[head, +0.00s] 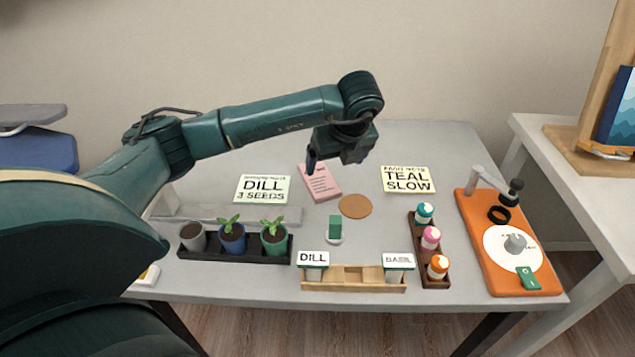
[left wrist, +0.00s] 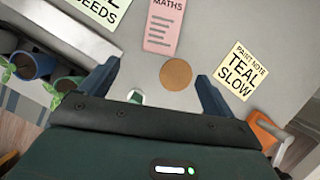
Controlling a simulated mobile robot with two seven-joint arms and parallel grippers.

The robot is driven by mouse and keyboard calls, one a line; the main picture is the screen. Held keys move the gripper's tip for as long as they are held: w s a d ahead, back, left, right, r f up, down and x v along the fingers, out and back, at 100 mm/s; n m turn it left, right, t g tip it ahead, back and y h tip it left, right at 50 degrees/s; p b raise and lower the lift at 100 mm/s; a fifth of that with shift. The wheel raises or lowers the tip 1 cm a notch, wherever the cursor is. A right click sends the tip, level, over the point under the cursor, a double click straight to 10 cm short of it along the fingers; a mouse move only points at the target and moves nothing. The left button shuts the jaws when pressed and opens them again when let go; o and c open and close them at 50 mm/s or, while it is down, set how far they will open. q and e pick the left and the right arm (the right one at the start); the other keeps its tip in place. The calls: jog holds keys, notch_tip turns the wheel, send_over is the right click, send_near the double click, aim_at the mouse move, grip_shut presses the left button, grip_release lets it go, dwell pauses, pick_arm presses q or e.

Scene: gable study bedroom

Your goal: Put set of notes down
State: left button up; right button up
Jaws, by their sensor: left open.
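The set of notes, a pink sheet marked MATHS (left wrist: 163,27), lies flat on the grey table. In the head view the pink notes (head: 320,184) lie near the table's middle, with the end of my left arm above and partly over their upper edge. My left gripper (head: 335,160) is open and empty above the table. In the left wrist view its two fingers (left wrist: 157,85) are spread wide, with a round brown coaster (left wrist: 175,74) showing between them and the notes beyond. My right gripper does not show.
Cards reading DILL 3 SEEDS (head: 262,190) and TEAL SLOW (head: 408,180) lie on either side. In front are a tray of pots (head: 232,254), a wooden label rack (head: 354,284), a paint bottle rack (head: 425,268) and an orange board (head: 480,240). The table's back right is clear.

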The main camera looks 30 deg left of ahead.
aim_at(325, 189)
pick_arm(q)
jog(key=x, duration=1.3)
jog(key=shift+c, duration=0.4)
jog(key=c, duration=1)
jog(key=shift+c, duration=0.7)
jog(key=shift+r, duration=0.15)
